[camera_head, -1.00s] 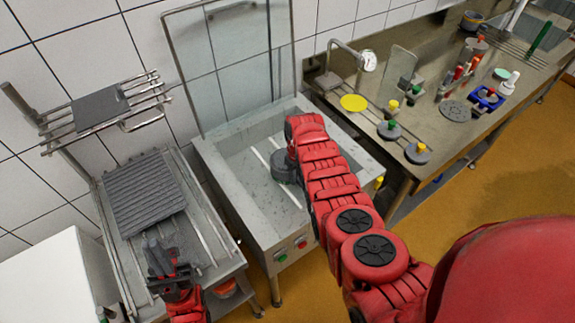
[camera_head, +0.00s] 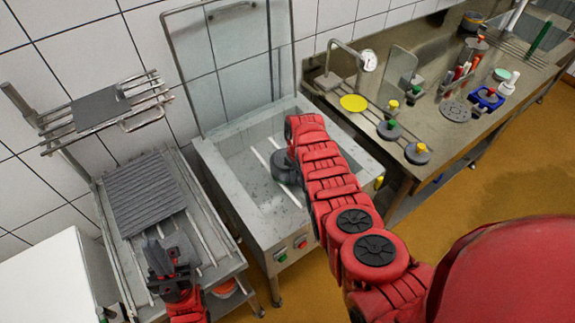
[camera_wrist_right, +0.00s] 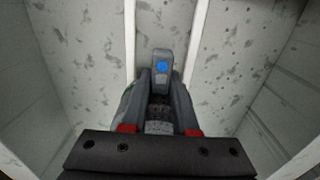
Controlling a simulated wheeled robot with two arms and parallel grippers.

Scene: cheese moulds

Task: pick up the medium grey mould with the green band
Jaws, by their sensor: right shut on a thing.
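The grey mould (camera_head: 284,172) is a round dark grey piece in the steel basin, partly hidden behind my right arm. My right gripper (camera_wrist_right: 160,110) is shut on its upright grey handle (camera_wrist_right: 162,62), which bears a blue dot in the right wrist view. A trace of green shows at the mould's left edge in that view. Whether the mould touches the basin floor I cannot tell. My left gripper (camera_head: 168,256) hangs above the lower rack at the left, its finger opening unclear.
The basin (camera_head: 222,185) has pale rails inside and steep walls around the mould. A ribbed grey mat (camera_head: 145,193) lies on the rack at left.

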